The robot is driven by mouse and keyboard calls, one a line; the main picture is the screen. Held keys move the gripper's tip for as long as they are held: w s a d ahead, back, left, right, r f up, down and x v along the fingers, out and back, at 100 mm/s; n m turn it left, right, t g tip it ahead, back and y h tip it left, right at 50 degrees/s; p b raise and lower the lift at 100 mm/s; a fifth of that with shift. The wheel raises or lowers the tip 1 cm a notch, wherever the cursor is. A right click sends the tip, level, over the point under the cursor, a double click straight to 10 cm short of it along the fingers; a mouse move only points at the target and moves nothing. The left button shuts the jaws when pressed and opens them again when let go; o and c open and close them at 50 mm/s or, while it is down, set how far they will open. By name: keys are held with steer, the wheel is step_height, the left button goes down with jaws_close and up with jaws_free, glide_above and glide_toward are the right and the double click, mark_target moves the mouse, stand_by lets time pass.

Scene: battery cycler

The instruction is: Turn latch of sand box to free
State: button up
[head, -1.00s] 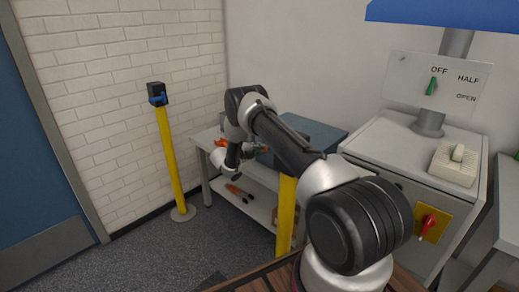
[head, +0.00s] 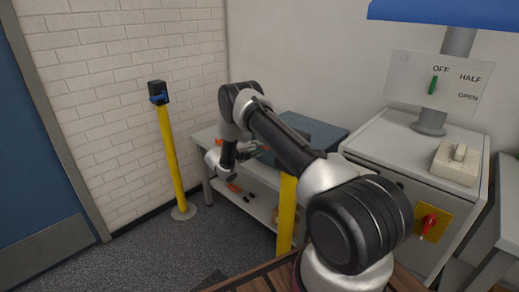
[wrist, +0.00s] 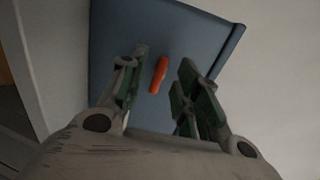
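The sand box (head: 318,132) is a blue-grey box on the table behind my arm in the head view. In the wrist view its blue-grey face (wrist: 215,40) fills the middle, with an orange latch (wrist: 159,74) on it, slightly tilted from vertical. My gripper (wrist: 163,68) is open, its two green-padded fingers on either side of the latch in the picture. Whether the fingers reach around the latch or stay short of it I cannot tell. In the head view my arm hides the latch.
A yellow post (head: 171,160) stands left of the table, and another yellow post (head: 287,215) stands in front of it. Orange-handled items lie on the lower shelf (head: 262,204). A grey cabinet (head: 395,150) with a red switch (head: 429,224) stands at right.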

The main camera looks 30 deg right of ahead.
steer(key=v, duration=0.9)
steer(key=shift+a+f, duration=0.1)
steer(key=shift+a, duration=0.05)
